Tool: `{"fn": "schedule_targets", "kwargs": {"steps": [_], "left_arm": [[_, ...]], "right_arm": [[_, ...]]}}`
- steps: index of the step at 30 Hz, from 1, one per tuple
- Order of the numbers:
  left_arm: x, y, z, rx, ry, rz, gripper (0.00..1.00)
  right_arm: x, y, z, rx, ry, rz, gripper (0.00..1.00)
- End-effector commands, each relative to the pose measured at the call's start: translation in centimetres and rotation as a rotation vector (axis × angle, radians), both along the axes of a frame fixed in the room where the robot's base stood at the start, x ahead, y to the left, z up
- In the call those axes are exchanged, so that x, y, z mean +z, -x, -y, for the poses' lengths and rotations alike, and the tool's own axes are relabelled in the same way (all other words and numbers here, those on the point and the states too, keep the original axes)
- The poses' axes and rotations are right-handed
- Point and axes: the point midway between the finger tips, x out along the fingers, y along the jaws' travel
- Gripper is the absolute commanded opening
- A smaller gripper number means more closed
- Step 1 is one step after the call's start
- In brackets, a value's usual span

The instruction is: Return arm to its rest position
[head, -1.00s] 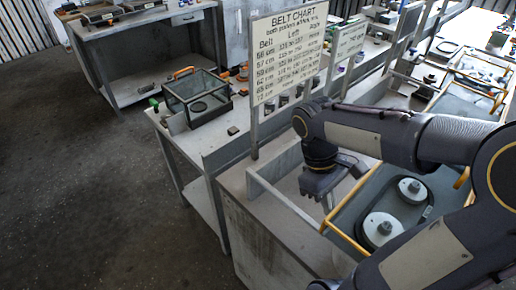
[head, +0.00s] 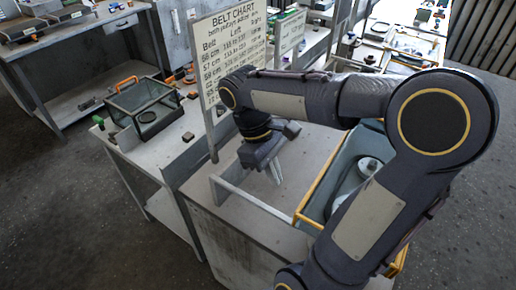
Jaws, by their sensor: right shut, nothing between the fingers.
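My right gripper (head: 276,174) hangs pointing down over the grey bench top, left of the blower housing. Its fingers are together and empty. My right arm reaches in from the right and covers much of the housing. The blower housing (head: 321,187) is an open grey-blue box with yellow-orange rails. A white pulley (head: 368,167) shows inside it, partly hidden behind my arm. My left gripper is not in view.
A belt chart board (head: 231,52) stands on posts just behind the gripper. A low grey rail (head: 250,200) runs along the bench front. A clear case with an orange handle (head: 145,105) sits on the bench to the left. Open floor lies at left.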

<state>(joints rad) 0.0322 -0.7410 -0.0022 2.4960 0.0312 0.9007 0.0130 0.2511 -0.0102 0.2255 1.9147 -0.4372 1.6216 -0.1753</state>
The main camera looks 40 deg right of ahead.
Motion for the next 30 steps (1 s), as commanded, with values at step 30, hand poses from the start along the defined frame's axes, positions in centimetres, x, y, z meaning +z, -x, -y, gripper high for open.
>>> {"fn": "schedule_targets", "kwargs": {"steps": [30], "left_arm": [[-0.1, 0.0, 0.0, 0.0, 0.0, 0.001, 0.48]], "right_arm": [[1.6, 2.6, -5.4, -0.181, -0.19, 0.407, 0.0]]}}
